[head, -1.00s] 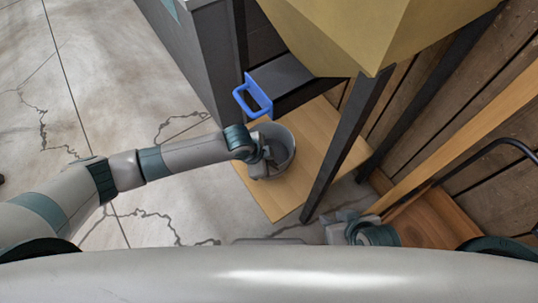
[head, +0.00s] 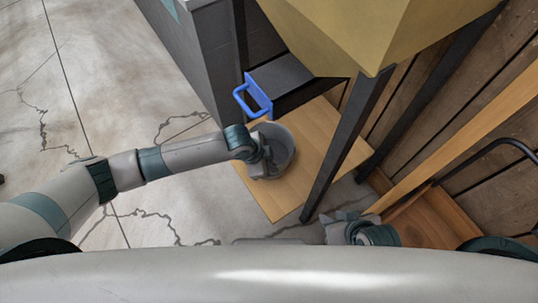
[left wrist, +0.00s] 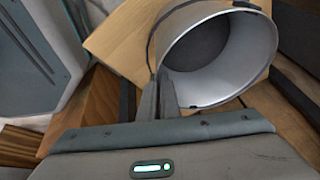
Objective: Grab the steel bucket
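The steel bucket (head: 281,147) is a grey, open-topped pail on the wooden board, below the yellow hopper. In the left wrist view the bucket (left wrist: 215,60) shows its empty inside and bright rim. My left gripper (head: 262,157) is at the bucket's near left side. In the left wrist view the two fingers of my left gripper (left wrist: 159,90) are close together at the rim, one outside the wall and one inside, shut on it. My right gripper (head: 342,222) is low at the right, apart from the bucket; its finger gap is unclear.
The wooden board (head: 275,203) lies on the concrete floor. A yellow hopper (head: 335,35) on dark legs (head: 345,145) stands over and beside the bucket. A blue handle (head: 253,95) juts out behind the bucket. A plank wall is at right; open floor lies left.

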